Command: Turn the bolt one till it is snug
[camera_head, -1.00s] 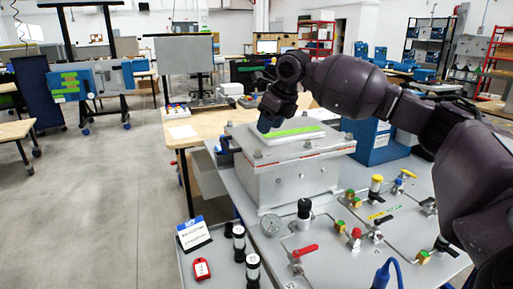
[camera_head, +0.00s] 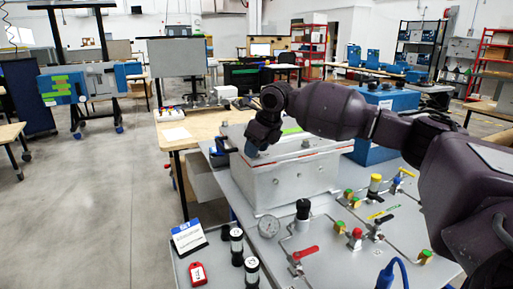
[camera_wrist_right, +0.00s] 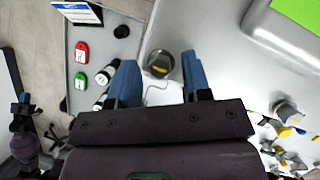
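My right gripper (camera_head: 254,150) is low over the front-left corner of the pale metal box (camera_head: 285,183). In the right wrist view its two blue fingers (camera_wrist_right: 160,80) are spread apart.
A pressure gauge (camera_head: 269,226), a red-handled valve (camera_head: 305,252) and other fittings stand on the grey panel before the box. A blue box (camera_head: 385,105) stands behind.

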